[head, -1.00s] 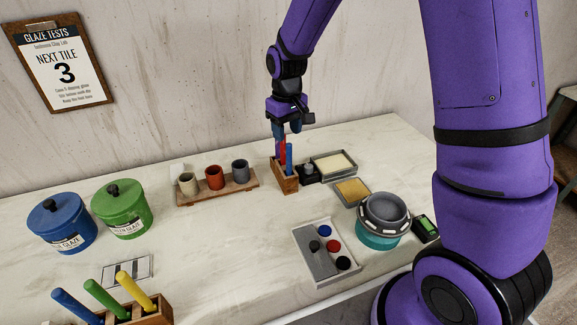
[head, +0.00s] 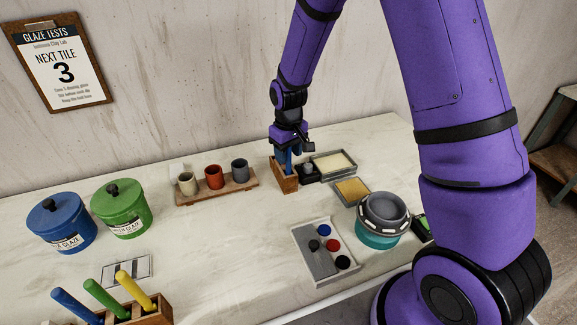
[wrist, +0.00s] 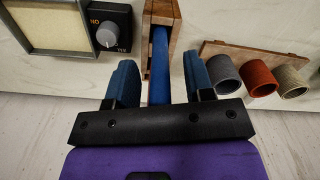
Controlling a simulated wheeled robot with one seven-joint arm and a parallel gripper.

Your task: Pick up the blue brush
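The blue brush (wrist: 158,60) stands with its blue handle up in a narrow wooden holder (head: 286,182). The holder also shows in the wrist view (wrist: 175,35). My gripper (wrist: 159,78) is open, its two blue finger pads on either side of the handle with a visible gap on each side. In the head view my gripper (head: 291,150) is low over the holder, and handle and blue fingers are hard to tell apart there. Another blue handle (head: 75,305) stands in a wooden rack at the lower left.
Close to the holder are a small black dial box (head: 309,173), a framed cream tray (head: 334,163) and a wooden stand (head: 219,191) with three cups. Blue (head: 61,224) and green (head: 121,208) jars stand left.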

